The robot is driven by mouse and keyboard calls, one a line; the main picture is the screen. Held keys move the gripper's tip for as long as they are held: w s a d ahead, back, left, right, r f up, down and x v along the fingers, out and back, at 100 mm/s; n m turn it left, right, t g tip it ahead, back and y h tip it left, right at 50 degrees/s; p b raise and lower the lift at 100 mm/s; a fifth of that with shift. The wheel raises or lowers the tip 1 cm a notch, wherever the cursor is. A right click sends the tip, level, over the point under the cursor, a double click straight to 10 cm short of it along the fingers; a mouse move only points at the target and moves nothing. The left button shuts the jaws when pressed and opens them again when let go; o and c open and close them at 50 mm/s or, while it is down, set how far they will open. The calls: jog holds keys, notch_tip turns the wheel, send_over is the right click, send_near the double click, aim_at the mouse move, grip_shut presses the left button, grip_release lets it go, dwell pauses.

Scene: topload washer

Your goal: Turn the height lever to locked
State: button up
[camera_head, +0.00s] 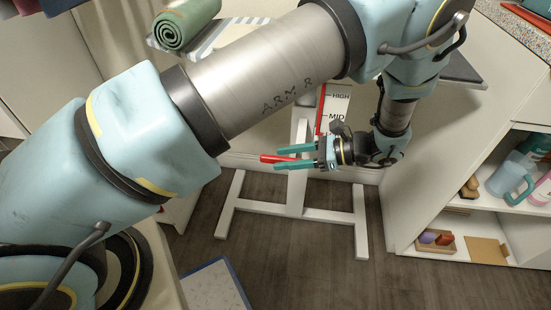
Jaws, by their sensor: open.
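The height lever (270,158) is a short red bar in front of the white stand's post (297,190). It lies about level and points left. My gripper (280,157) is open, with one teal finger above the red lever and one below it. The lever shows between the fingers in this view; I cannot tell whether they touch it. A white scale plate (339,105) with a red strip, marked HIGH and MID, stands just above the gripper. Its lower part and the lever's right end are hidden by my gripper.
The stand rests on white floor feet (229,204). A rolled green towel (187,22) lies on the striped board (235,28) above. A white shelf unit (430,170) with a blue jug (508,178) stands to the right. My arm crosses the upper view. The floor in front is mostly clear.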

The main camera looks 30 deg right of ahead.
jog(key=v, duration=0.7)
jog(key=shift+s, duration=0.15)
jog(key=shift+s+d, duration=0.1)
